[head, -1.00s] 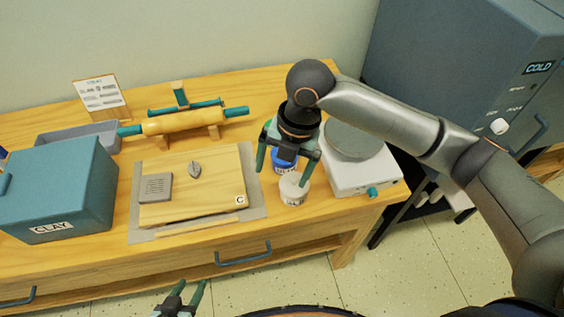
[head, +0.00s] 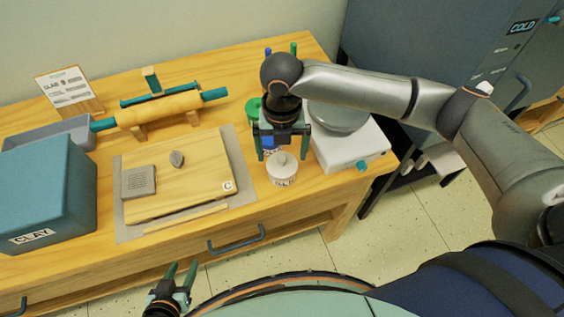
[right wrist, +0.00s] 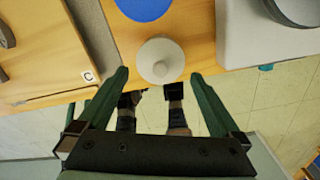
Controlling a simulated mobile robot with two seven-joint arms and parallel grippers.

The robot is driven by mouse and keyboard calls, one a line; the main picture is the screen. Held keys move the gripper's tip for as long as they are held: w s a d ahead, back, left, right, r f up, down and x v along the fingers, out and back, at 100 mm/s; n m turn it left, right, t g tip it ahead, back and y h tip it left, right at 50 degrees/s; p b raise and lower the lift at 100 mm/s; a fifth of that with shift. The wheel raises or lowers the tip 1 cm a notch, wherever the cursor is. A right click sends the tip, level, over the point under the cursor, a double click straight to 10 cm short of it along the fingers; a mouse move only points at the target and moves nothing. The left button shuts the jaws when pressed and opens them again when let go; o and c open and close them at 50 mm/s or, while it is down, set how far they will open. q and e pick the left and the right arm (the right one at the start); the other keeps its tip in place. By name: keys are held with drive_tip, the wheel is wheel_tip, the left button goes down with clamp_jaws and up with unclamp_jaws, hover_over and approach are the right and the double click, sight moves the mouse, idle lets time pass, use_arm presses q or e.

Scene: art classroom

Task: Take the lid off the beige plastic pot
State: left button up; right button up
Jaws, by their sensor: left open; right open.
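The beige plastic pot (head: 284,178) stands upright near the table's front edge with its pale, knobbed lid (head: 283,162) on. The lid shows from above in the right wrist view (right wrist: 160,60). My right gripper (head: 282,149) is open and empty, pointing down above and just behind the pot in the head view. In the right wrist view its fingertips (right wrist: 159,76) lie apart on either side of the lid's near edge; I see no contact. My left gripper (head: 182,267) is open and empty in front of the table, far from the pot.
A blue-lidded pot (right wrist: 143,8) stands close behind the beige one, and a green item (head: 254,107) is farther back. A white scale-like device (head: 350,152) is to the right. A wooden board (head: 190,180) lies left. The table front is close.

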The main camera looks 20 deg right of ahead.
sight(282, 158)
wheel_tip(282, 158, down, 3)
drive_tip(key=shift+w+d+f, duration=0.1)
drive_tip(key=shift+f, duration=0.1)
drive_tip(key=c, duration=1)
drive_tip(key=shift+r, duration=0.15)
